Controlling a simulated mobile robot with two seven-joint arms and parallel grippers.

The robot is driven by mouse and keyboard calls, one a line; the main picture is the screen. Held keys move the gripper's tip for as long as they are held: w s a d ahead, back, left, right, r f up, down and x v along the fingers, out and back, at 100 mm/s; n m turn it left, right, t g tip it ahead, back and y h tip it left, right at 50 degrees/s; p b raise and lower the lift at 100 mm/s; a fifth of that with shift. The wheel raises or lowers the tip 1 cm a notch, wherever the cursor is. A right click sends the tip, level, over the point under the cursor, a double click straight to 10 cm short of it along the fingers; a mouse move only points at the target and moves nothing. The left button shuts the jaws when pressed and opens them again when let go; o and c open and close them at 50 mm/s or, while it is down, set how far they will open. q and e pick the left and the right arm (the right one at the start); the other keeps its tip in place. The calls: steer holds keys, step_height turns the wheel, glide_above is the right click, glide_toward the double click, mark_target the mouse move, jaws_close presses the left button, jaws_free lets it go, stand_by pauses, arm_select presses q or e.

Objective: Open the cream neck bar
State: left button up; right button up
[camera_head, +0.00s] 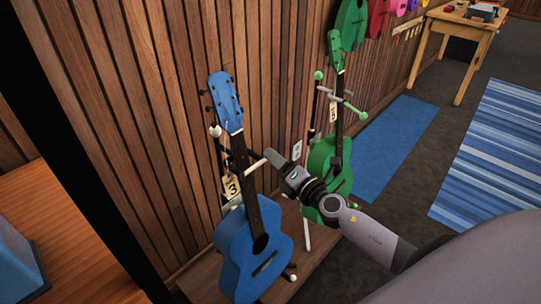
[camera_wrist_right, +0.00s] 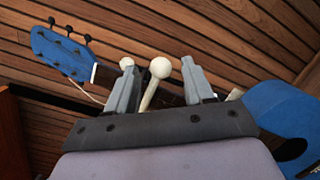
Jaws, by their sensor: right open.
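A blue ukulele (camera_head: 254,250) hangs upright in a stand against the slatted wall; its neck and headstock also show in the wrist view (camera_wrist_right: 62,52). The cream neck bar (camera_head: 256,164) sticks out across the neck toward my right gripper. In the wrist view, a cream ball-ended bar (camera_wrist_right: 160,68) stands between the two fingers, with space on both sides. A second cream ball (camera_wrist_right: 126,62) shows behind the left finger; in the head view a cream ball (camera_head: 215,131) sits left of the neck. My right gripper (camera_head: 275,160) is open around the bar end. My left gripper is out of view.
A green ukulele (camera_head: 328,165) on a similar stand with green-ended bars (camera_head: 354,110) stands just behind my right arm. A paper tag (camera_head: 231,187) hangs by the blue neck. A low wooden plinth (camera_head: 205,280) is underneath. Blue mats (camera_head: 398,140) lie on open floor to the right.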

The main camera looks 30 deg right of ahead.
steer(key=shift+w+a, duration=0.15)
steer(key=shift+w, duration=0.7)
steer(key=shift+w+a, duration=0.1)
steer(key=shift+w, duration=0.75)
steer(key=shift+c, duration=0.3)
jaws_close()
steer(key=shift+s, duration=0.1)
